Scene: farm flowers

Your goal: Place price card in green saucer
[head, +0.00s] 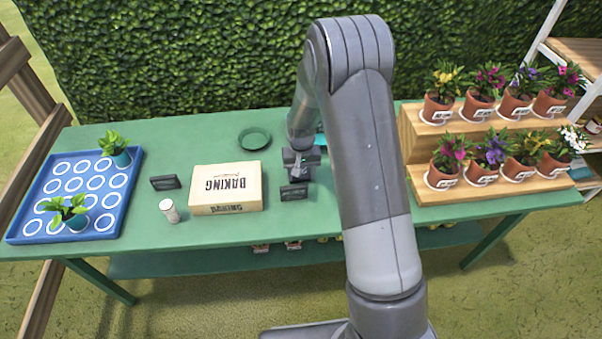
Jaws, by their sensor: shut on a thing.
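The green saucer (254,139) lies empty on the green table, behind the baking box. My gripper (297,178) is at the middle of the table, to the right of the box and in front and to the right of the saucer. It is shut on a small dark price card (293,192), which shows just below the fingers. I cannot tell whether this card touches the table. A second dark card (165,182) stands on the table left of the box.
A baking box (226,188) and a white cylinder (169,210) stand left of my gripper. A blue tray (100,208) with two plants is at the far left. A wooden stepped stand (405,135) with several potted flowers is at the right. The table around the saucer is clear.

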